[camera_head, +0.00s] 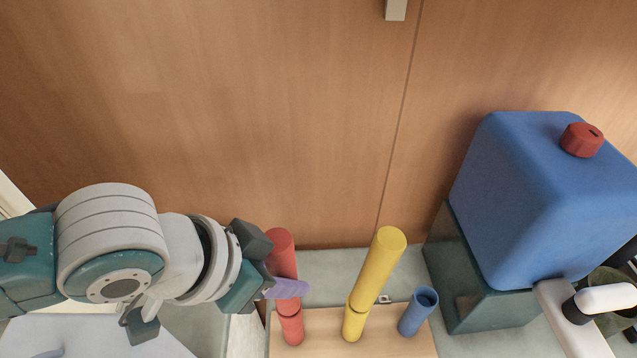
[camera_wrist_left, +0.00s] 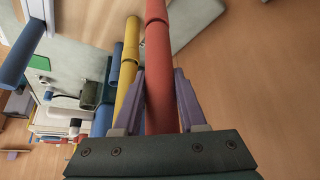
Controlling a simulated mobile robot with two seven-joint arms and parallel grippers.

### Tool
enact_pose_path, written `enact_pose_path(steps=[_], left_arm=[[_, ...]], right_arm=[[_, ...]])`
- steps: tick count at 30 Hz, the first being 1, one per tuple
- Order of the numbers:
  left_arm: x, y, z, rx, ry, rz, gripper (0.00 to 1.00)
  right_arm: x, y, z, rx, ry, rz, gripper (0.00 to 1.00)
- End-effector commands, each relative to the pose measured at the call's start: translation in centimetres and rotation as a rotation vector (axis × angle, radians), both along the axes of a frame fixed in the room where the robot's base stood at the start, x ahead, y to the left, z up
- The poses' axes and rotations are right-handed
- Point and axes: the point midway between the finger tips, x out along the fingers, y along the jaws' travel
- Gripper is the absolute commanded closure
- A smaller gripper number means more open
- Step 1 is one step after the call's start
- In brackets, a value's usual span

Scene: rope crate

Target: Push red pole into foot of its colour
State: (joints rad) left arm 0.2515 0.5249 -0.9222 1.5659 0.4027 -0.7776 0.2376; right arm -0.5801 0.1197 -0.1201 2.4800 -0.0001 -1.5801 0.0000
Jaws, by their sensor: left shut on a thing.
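The red pole (camera_head: 281,252) stands roughly upright at the left end of the wooden board (camera_head: 385,343). My left gripper (camera_head: 284,288) is shut on it, with the lavender fingers on either side of the pole (camera_wrist_left: 159,85) in the left wrist view. The red foot (camera_head: 290,329) is just below the fingers, and the pole lines up with it. In the left wrist view the pole meets the foot (camera_wrist_left: 156,10) at a visible rim. How deep the pole sits in it I cannot tell. My right gripper is not in view.
A yellow pole (camera_head: 379,262) stands in a yellow foot (camera_head: 354,322) to the right. The blue foot (camera_head: 417,312) beyond it is open and empty. A large blue container (camera_head: 540,200) with a red cap (camera_head: 581,139) stands at right. A wooden wall rises behind.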

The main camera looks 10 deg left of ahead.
Motion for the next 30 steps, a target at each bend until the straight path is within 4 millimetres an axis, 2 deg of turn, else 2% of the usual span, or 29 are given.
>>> enact_pose_path(steps=[12, 13, 21, 30], left_arm=[[0.01, -0.01, -0.30, 0.000, 0.000, 0.000, 1.00], [0.01, -0.01, -0.30, 0.000, 0.000, 0.000, 0.56], [0.00, 0.01, -0.30, 0.000, 0.000, 0.000, 0.26], [-0.01, 0.03, -0.33, 0.001, 0.001, 0.000, 0.24]], right_arm=[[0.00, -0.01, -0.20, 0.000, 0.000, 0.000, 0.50], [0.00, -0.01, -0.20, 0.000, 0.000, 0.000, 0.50], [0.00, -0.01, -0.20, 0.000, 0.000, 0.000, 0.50], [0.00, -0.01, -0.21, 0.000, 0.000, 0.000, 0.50]])
